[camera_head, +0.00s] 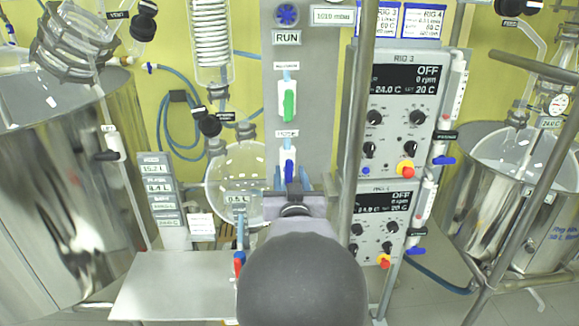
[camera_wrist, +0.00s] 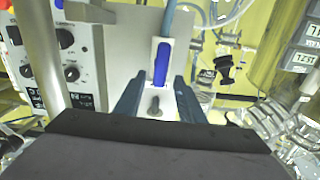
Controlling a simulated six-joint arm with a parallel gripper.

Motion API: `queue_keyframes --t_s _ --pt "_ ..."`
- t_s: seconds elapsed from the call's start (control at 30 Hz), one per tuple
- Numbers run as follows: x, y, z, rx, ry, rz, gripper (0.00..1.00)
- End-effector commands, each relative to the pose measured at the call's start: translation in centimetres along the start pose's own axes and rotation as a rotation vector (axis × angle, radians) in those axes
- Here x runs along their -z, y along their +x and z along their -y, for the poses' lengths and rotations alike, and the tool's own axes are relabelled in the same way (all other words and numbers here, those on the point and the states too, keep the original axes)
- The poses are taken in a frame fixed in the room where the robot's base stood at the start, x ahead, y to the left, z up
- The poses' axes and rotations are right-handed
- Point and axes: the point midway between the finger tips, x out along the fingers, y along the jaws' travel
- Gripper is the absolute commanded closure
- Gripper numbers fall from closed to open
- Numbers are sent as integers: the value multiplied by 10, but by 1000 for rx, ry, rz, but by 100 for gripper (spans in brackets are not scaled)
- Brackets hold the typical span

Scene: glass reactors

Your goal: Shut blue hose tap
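The blue hose tap (camera_head: 289,168) sits on the grey panel (camera_head: 325,120) under a small label that seems to read HOSE. Its long blue handle stands upright, in line with the hose. In the wrist view the blue handle (camera_wrist: 161,62) shows in a white body with a light blue hose beyond it. My gripper (camera_head: 290,178) is in front of the tap. In the wrist view my gripper (camera_wrist: 158,92) is open, with one blue-grey finger on each side of the tap. I cannot tell whether either finger touches it.
A green-handled tap (camera_head: 289,105) is above on the same panel. A metal post (camera_head: 358,110) and rig control boxes (camera_head: 405,110) stand close on the right. A round glass vessel (camera_head: 225,180) is on the left. A grey bench top (camera_head: 170,285) lies below left.

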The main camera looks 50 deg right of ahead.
Motion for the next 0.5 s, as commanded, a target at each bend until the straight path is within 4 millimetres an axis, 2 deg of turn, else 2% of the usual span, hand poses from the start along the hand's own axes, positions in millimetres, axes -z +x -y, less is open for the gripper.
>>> queue_keyframes --t_s 0.2,0.5 --pt "1 17 0 0 0 0 64" --pt "0 22 0 0 -1 -1 64"
